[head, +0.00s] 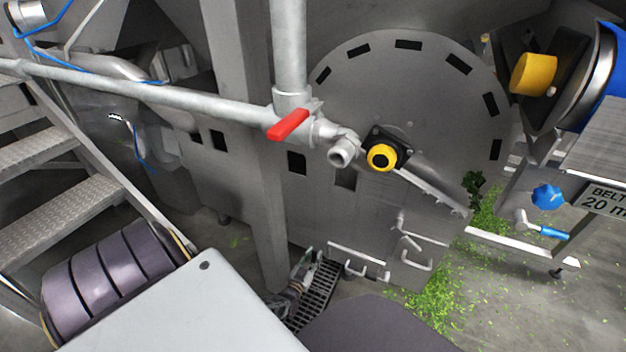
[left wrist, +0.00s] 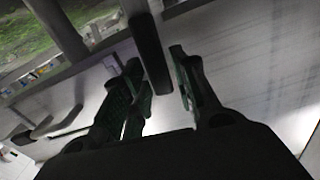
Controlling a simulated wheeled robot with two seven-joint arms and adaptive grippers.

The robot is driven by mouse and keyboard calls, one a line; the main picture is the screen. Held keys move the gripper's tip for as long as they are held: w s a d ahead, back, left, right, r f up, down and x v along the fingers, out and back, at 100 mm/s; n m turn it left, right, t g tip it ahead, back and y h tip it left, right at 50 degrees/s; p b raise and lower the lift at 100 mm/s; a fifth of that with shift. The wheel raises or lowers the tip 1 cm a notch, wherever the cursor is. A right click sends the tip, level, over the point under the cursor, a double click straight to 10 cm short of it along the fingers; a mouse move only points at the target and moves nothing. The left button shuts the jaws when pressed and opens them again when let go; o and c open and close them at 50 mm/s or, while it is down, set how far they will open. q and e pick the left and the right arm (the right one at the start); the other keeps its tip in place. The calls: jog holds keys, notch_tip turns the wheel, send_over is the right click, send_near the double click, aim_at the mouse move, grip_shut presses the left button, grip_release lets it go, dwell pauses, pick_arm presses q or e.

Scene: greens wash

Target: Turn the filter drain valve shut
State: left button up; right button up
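A red lever handle (head: 289,124) sits on a grey pipe junction in the upper middle of the head view, tilted up to the right. An open pipe end (head: 342,155) is just right of it. No label shows whether this is the filter drain valve. My left gripper (head: 311,262) is low in the head view, well below the red lever, beside the floor grate. In the left wrist view my left gripper (left wrist: 163,88) is open. A dark bar (left wrist: 149,52) reaches between its fingertips, with no clear contact; I cannot tell what it belongs to. My right gripper is not in view.
Metal handles (head: 358,272) stick out from the machine's lower panel beside my left gripper. A grey post (head: 255,150) stands left of it. A floor grate (head: 316,292) lies below. Loose greens (head: 440,290) cover the floor at right. Metal steps (head: 60,215) stand at left.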

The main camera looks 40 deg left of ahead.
aim_at(329, 258)
pick_arm(q)
grip_shut()
jog(key=shift+d, duration=0.1)
jog(key=shift+w+d+f+m, duration=0.15)
jog(key=shift+w+d+m, duration=0.05)
jog(key=shift+d+m, duration=0.5)
jog(key=shift+w+d+f+m, duration=0.2)
jog(key=shift+d+m, duration=0.3)
jog(key=shift+m, duration=0.3)
jog(key=shift+w+d+f+m, duration=0.2)
jog(key=shift+d+f+m, duration=0.2)
jog(key=shift+d+m, duration=0.4)
jog(key=shift+w+d+f+m, duration=0.2)
jog(key=shift+d+f+m, duration=0.25)
jog(key=shift+m, duration=0.65)
jog(key=shift+d, duration=0.15)
jog(key=shift+o, duration=2.1)
grip_release()
jog(key=shift+s, duration=0.15)
